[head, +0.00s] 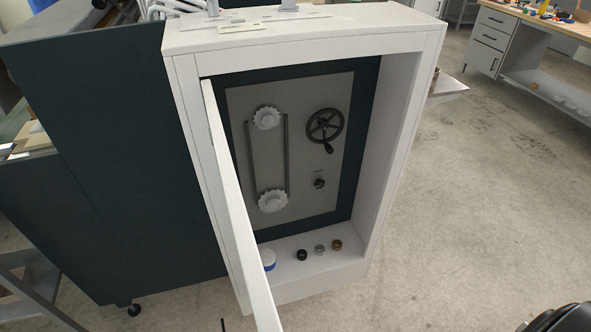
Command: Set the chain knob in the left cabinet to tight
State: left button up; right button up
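The white cabinet (181,95) stands open in the middle of the head view. Its white door (232,190) is swung out toward me on the left side. Inside is a grey panel with a small black knob (319,183), below a tiny label too small to read. The knob's exact setting is too small to tell. On the panel's left, a chain (250,160) runs between an upper sprocket (266,118) and a lower sprocket (272,201). A black handwheel (325,126) with a crank handle sits above the knob. Neither gripper can be made out.
A dark machine body (110,150) adjoins on the left. A workbench (500,40) stands back right; floor between is clear.

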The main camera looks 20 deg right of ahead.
aim_at(319, 183)
jog(key=l+u, duration=0.4)
jog(key=l, duration=1.4)
